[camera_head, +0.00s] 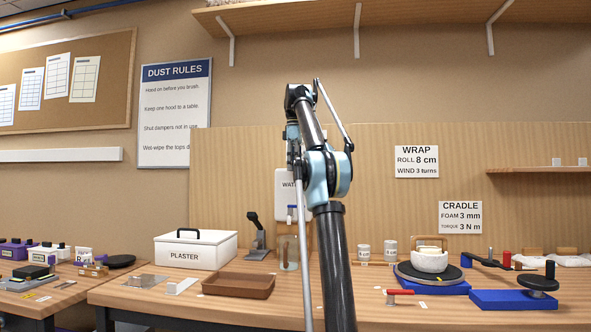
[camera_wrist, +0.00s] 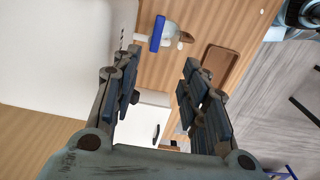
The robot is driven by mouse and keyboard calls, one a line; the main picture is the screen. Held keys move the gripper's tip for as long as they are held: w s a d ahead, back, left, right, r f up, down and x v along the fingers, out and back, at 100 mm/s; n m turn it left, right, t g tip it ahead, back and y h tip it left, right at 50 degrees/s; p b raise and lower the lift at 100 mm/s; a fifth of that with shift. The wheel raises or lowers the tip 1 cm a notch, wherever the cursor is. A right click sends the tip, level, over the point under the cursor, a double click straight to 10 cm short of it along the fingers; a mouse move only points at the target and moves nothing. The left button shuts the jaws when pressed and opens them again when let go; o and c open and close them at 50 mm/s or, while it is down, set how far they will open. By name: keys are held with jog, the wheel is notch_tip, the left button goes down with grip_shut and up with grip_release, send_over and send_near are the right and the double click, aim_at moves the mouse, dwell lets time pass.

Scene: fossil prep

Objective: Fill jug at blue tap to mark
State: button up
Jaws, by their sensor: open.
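The white water tank (camera_head: 284,182) hangs on the wooden back panel, partly hidden by my arm. The blue tap (camera_head: 291,211) is at its lower end. A clear jug (camera_head: 284,254) seems to stand on the bench below the tap; my arm hides part of it, and its mark and water level cannot be made out. In the wrist view, my gripper (camera_wrist: 162,58) is open and empty. The blue tap (camera_wrist: 157,33) shows beyond its fingertips, with the clear jug (camera_wrist: 170,34) behind it and the large white tank (camera_wrist: 55,50) at left.
The white plaster box (camera_head: 195,250) and a dark stand (camera_head: 256,238) are left of the jug. A brown tray (camera_head: 239,285) lies in front. Two white cups (camera_head: 390,250), a turntable with a bowl (camera_head: 430,262) and blue-based tools (camera_head: 513,299) are at right.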

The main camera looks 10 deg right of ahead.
send_near(295, 207)
jog(key=f, duration=0.6)
jog(key=w+f, duration=0.1)
jog(key=f, duration=0.3)
dwell(0.5)
grip_shut()
dwell(0.3)
